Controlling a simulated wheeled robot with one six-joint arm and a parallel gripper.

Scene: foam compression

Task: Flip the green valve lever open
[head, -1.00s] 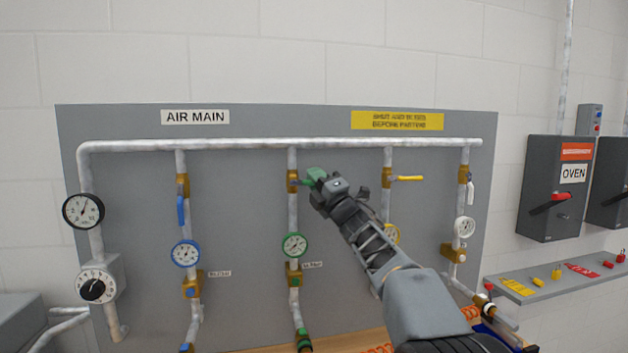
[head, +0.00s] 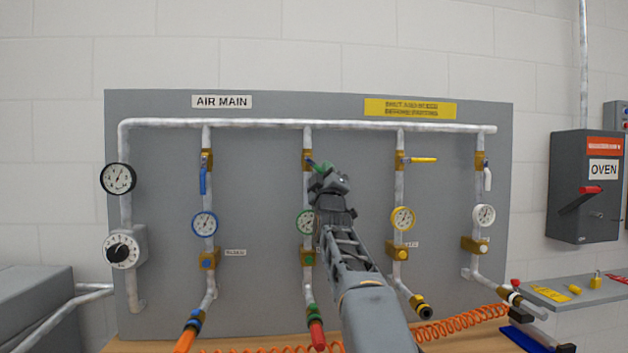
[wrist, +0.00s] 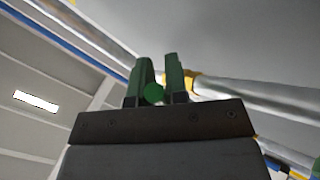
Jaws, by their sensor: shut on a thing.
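The green valve lever (head: 318,166) is on the brass valve (head: 307,159) of the second pipe from the left among those with coloured levers. My gripper (head: 324,174) is just below and right of that valve and covers most of the lever. In the wrist view the round green lever end (wrist: 153,94) shows between the two fingers, and my gripper is shut on it. The brass valve body (wrist: 192,82) is just right of the fingers there. The lever's exact angle is mostly hidden, but it seems to slope down to the right.
A blue lever (head: 203,181) hangs down to the left. A yellow lever (head: 423,160) sticks out sideways on the right, and a white lever (head: 488,179) hangs down. My arm partly covers the green gauge (head: 304,222). Orange hoses (head: 455,325) lie along the bench.

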